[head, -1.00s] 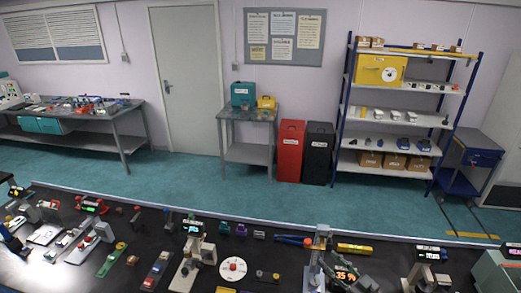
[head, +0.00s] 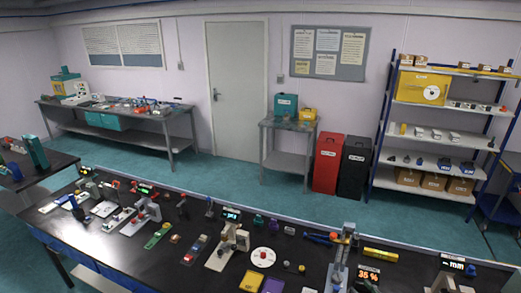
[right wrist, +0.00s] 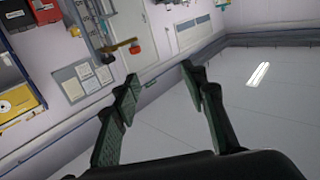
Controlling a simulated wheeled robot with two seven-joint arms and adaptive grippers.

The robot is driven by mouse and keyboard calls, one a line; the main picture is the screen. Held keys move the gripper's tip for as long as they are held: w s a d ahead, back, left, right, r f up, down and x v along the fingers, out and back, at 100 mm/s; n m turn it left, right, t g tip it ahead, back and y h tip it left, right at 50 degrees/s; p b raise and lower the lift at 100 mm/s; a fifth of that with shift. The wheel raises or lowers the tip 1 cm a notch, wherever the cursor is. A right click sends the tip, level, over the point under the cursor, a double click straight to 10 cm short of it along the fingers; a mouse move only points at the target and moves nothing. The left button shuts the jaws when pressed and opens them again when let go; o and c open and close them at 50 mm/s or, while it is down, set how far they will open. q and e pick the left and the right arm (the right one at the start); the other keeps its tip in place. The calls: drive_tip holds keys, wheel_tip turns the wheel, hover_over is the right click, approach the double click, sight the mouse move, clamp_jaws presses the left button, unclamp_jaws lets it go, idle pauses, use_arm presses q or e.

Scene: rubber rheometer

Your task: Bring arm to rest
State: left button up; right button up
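My right gripper (right wrist: 160,80) shows in the right wrist view, with its two dark green fingers spread apart and nothing between them. Behind it are the tilted room wall and a pale plain surface, and no object touches the fingers. I cannot make out the right gripper in the head view. My left gripper is in neither current view.
A long black bench (head: 130,262) crosses the front, crowded with instruments, displays and a white dial disc (head: 263,257). Behind it lies open teal floor (head: 225,187). A side table (head: 285,160), red bin (head: 327,165), black bin (head: 354,168) and shelf rack (head: 425,180) stand along the wall.

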drive_tip(key=s+a+f+m+g+h, duration=0.25)
drive_tip(key=s+f+g+h, duration=0.3)
drive_tip(key=s+f, duration=0.7)
drive_tip(key=s+d+f+m+g+h, duration=0.1)
drive_tip(key=s+f+g, duration=0.2)
drive_tip(key=s, duration=0.6)
drive_tip(key=s+d+f+m+g+h, duration=0.15)
drive_tip(key=s+g, duration=0.25)
drive_tip(key=s, duration=0.5)
wheel_tip(320, 180, down, 37)
drive_tip(key=s+a+g+b, duration=0.1)
drive_tip(key=s+a+b, duration=0.1)
drive_tip(key=b, duration=0.6)
use_arm(q)
wheel_tip(320, 180, down, 16)
drive_tip(key=s+b, duration=0.1)
drive_tip(key=b, duration=0.6)
drive_tip(key=shift+s+r, duration=0.25)
drive_tip(key=shift+s, duration=0.05)
use_arm(e)
drive_tip(key=s+f+g, duration=0.1)
drive_tip(key=s+f, duration=0.9)
drive_tip(key=f, duration=0.3)
drive_tip(key=s+f+n, duration=0.1)
drive_tip(key=s+f, duration=0.9)
drive_tip(key=f, duration=0.3)
drive_tip(key=shift+f+n+g+y, duration=0.3)
drive_tip(key=shift+g, duration=0.05)
drive_tip(key=shift+s, duration=0.1)
